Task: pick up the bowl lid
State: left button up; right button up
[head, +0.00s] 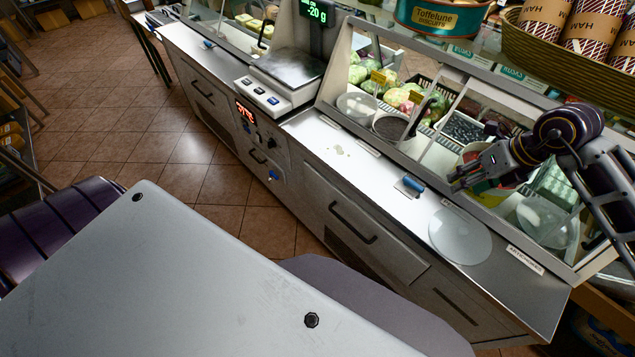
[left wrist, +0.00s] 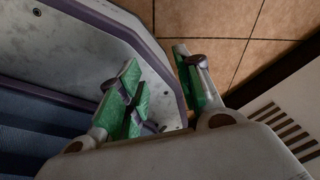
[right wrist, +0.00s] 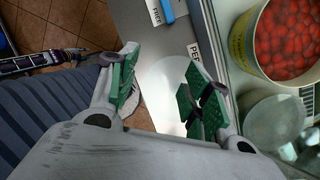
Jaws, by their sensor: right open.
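The bowl lid (head: 460,235) is a pale, translucent disc lying flat on the steel counter ledge. In the right wrist view the lid (right wrist: 163,88) shows between and beyond my fingers, partly hidden by them. My right gripper (head: 463,182) is above the counter beside the display glass, a little behind the lid in the head view. In the right wrist view it (right wrist: 160,82) is open and empty, apart from the lid. My left gripper (left wrist: 157,75) is open and empty over the floor beside my own base, away from the counter; it is not in the head view.
The counter ledge (head: 335,150) holds a blue-handled tool (head: 412,184) near the lid. A scale (head: 285,75) stands farther left. Behind the slanted glass are food bowls, including a red-filled tub (right wrist: 285,45) and a clear bowl (right wrist: 273,125). A basket (head: 560,50) sits above.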

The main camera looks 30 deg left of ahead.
jog(key=d, duration=0.2)
jog(key=m+g+h, duration=0.1)
jog(key=h, duration=0.2)
send_over(464, 231)
jog(key=f, duration=0.1)
pick_arm(q)
jog(key=n, duration=0.3)
jog(key=s+n, duration=0.1)
jog(key=n, duration=0.2)
jog(key=shift+a+g, duration=0.1)
jog(key=shift+g, duration=0.2)
pick_arm(e)
jog(key=shift+s+m, duration=0.1)
jog(key=shift+m, duration=0.2)
jog(key=shift+f, duration=0.1)
notch_tip(464, 231, down, 7)
jog(key=shift+f+p, duration=0.1)
jog(key=shift+p, duration=0.3)
jog(key=shift+f, duration=0.65)
pick_arm(q)
jog(key=shift+s+d+r, duration=0.15)
jog(key=shift+d+r, duration=0.05)
jog(key=shift+d, duration=0.2)
jog(key=shift+s+d+r, duration=0.1)
jog(key=shift+d+r, duration=0.05)
jog(key=shift+d, duration=0.25)
